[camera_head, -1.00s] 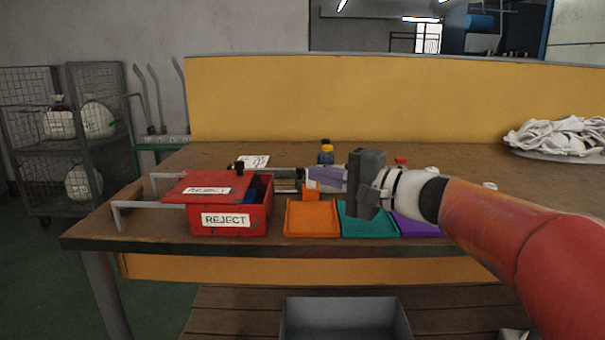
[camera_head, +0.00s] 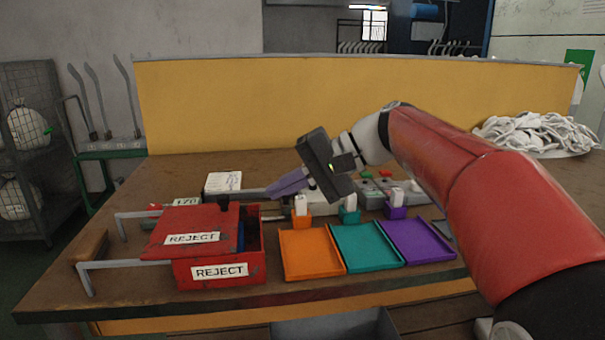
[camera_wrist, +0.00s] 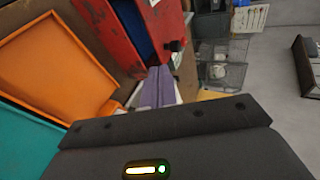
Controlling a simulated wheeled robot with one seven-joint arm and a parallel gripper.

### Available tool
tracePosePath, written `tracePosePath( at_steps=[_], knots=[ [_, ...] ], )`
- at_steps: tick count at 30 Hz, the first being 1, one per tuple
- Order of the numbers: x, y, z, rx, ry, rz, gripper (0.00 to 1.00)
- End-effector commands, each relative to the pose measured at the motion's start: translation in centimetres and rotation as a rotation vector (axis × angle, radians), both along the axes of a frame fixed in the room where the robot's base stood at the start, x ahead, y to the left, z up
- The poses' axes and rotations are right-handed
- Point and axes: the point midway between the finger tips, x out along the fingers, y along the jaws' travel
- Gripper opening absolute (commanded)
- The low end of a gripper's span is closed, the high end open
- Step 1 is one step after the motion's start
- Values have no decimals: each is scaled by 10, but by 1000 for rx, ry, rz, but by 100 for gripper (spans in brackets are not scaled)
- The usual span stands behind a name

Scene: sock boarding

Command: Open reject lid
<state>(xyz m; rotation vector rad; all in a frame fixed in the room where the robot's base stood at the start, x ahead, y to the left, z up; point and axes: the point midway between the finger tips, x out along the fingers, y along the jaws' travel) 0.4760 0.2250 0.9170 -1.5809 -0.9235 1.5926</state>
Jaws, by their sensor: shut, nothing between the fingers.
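The red reject bin (camera_head: 218,274) stands at the front left of the bench in the head view. Its red lid (camera_head: 190,222), labelled REJECT, sits shifted left, partly over grey rails, leaving a gap at the bin's right with something blue inside. A black knob (camera_head: 223,202) stands at the lid's far right edge; the knob also shows in the wrist view (camera_wrist: 175,46). My gripper (camera_head: 270,191) is shut and empty, its purple-grey fingers pointing left, to the right of the knob and apart from it. The fingers also show in the wrist view (camera_wrist: 158,75).
Orange (camera_head: 310,253), teal (camera_head: 367,247) and purple (camera_head: 417,241) trays lie right of the bin, with small coloured holders behind them. Two grey rails (camera_head: 125,265) extend left of the bin. White cloth (camera_head: 535,133) is heaped at the back right.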

Motion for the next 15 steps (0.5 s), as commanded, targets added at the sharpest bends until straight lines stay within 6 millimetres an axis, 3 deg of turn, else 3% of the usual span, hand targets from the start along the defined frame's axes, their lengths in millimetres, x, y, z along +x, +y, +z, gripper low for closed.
tracePosePath(
  at_steps=[4, 7, 15],
  knots=[
    [-2, 28, -16, 0, 2, 5, 0],
    [-1, 44, -13, 0, -1, 4, 0],
    [-1, 64, -14, 1, 0, 0, 0]
  ],
)
